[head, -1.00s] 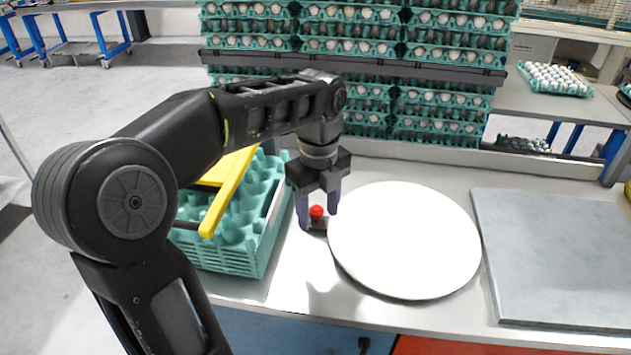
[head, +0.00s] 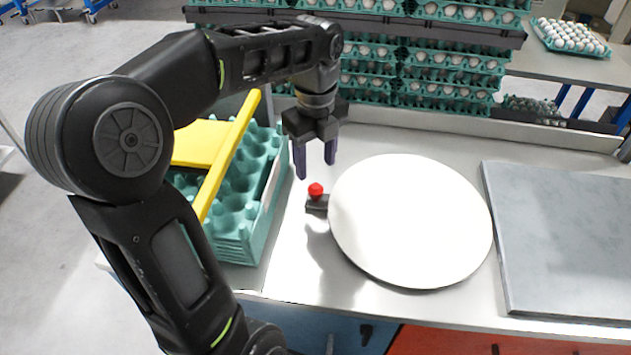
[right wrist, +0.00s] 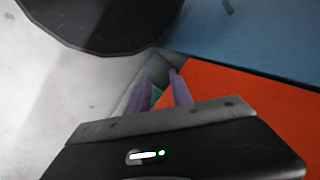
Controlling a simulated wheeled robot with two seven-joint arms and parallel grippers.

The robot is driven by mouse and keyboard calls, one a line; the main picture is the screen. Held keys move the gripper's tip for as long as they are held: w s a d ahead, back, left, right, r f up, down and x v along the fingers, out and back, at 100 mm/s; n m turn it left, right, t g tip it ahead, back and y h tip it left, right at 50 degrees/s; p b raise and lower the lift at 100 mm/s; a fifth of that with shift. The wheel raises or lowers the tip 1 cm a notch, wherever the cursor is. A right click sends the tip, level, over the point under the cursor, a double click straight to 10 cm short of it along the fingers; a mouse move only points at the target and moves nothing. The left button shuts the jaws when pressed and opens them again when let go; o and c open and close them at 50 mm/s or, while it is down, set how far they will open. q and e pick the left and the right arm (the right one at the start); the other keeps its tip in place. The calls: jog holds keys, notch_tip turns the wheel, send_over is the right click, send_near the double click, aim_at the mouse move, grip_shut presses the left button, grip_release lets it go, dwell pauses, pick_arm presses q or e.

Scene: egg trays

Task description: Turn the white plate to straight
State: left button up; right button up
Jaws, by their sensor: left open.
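The round white plate (head: 411,222) lies on the light table, right of a small dark handle with a red knob (head: 316,190) that touches or adjoins its left edge. My left gripper (head: 314,165) hangs above and just behind the red knob, fingers pointing down, open with nothing between them. In the right wrist view, my right gripper (right wrist: 162,88) shows two purple fingers standing apart, with nothing held between them. It is low, by the blue and orange cabinet fronts, and is outside the head view.
A teal egg-tray stack (head: 240,200) with a yellow piece (head: 205,150) stands left of the plate. A grey slab (head: 565,235) lies to the right. Stacked trays of eggs (head: 400,75) stand behind a low ledge. Bare table shows behind the plate.

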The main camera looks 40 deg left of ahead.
aim_at(316, 186)
pick_arm(q)
notch_tip(316, 186, down, 7)
jog(key=shift+r, duration=0.1)
jog(key=shift+c, duration=0.2)
grip_shut()
dwell(0.6)
dwell(0.8)
